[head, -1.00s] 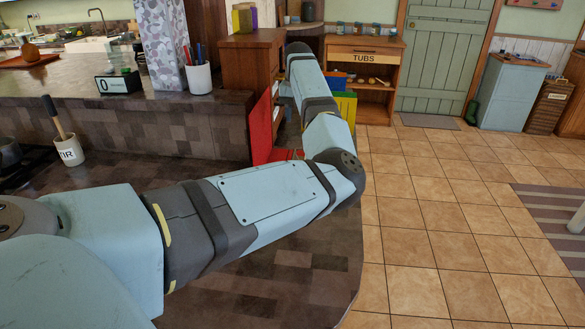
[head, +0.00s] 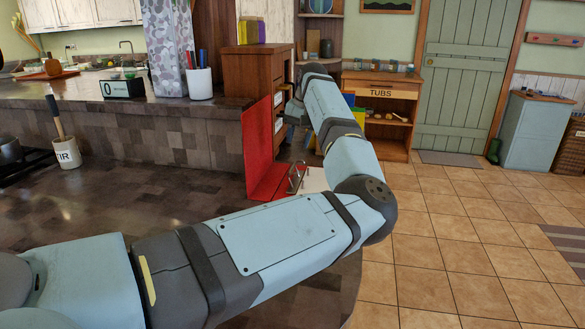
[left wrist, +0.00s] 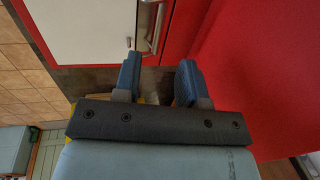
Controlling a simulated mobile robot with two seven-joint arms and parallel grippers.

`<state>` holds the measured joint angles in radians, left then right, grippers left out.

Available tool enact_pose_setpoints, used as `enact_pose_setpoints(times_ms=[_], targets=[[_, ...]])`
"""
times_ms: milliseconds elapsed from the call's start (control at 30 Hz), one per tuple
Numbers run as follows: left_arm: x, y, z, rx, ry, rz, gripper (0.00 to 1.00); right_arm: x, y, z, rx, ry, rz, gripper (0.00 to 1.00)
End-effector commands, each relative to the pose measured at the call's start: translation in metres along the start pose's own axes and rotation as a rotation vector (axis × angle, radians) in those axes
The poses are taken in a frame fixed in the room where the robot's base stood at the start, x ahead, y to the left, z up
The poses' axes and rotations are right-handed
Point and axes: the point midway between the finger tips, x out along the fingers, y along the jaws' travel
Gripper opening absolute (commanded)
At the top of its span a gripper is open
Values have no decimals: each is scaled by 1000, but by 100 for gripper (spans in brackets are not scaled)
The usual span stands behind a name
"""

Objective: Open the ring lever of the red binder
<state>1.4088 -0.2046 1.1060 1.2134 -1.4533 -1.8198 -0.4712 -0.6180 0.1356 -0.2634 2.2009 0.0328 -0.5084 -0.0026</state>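The red binder (head: 264,152) lies open at the far edge of the dark counter, one red cover standing upright and the other flat. Its metal ring lever mechanism (head: 297,177) sits on the flat side beside a white sheet. In the left wrist view, the metal lever (left wrist: 153,25) shows at the top, between white paper and red cover. My left gripper (left wrist: 158,80) is open, its two blue fingers apart with nothing held between them. The lever lies beyond the fingertips, and I see no contact. My right gripper is not in view.
The dark counter (head: 100,205) is mostly clear left of the binder. A utensil crock (head: 67,153) and a white pen cup (head: 200,84) stand further left and back. A wooden cabinet (head: 248,70) rises behind the binder. Tiled floor (head: 450,240) lies to the right.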

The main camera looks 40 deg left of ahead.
Motion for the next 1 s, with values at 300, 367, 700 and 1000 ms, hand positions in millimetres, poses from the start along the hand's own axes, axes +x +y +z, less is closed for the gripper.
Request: enact_pose_setpoints(times_ms=[300, 367, 700, 1000], targets=[[64, 0, 0, -1, -1, 0, 38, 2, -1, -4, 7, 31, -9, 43], [70, 0, 0, -1, -1, 0, 38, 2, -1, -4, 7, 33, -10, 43], [82, 0, 0, -1, 0, 0, 38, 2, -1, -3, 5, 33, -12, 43], [81, 0, 0, -1, 0, 0, 0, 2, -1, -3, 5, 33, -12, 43]])
